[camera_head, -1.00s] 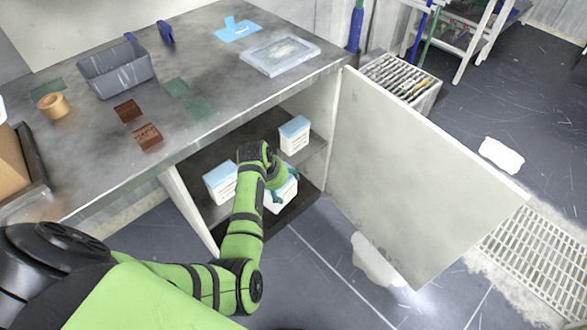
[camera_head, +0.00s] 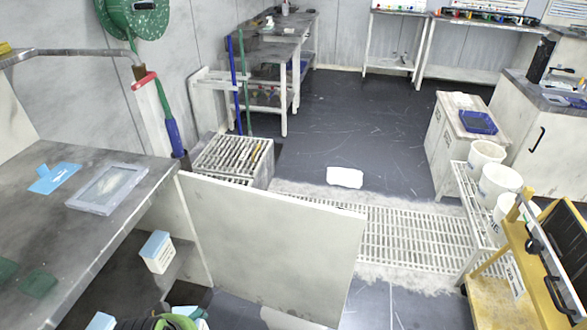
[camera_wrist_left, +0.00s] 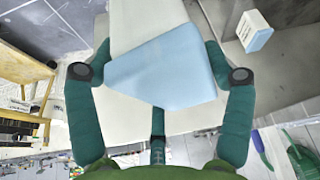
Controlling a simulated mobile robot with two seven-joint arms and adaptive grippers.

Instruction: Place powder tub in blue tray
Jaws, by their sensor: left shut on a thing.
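A white powder tub with a pale blue lid (camera_wrist_left: 165,72) fills the middle of the left wrist view. My left gripper (camera_wrist_left: 160,52) is shut on it, with a green finger on each side. In the head view this gripper is mostly cut off at the bottom edge, with part of the held tub (camera_head: 190,312) beside it. The blue tray (camera_head: 478,122) lies on top of a white cabinet at the right, far from the gripper. My right gripper is not in view.
An open white cabinet door (camera_head: 275,250) stands beside the gripper. Another blue-lidded tub (camera_head: 157,252) stands on the shelf. White buckets (camera_head: 498,183) on a rack and a yellow cart (camera_head: 500,300) stand at the right. The dark floor (camera_head: 390,135) between is largely clear.

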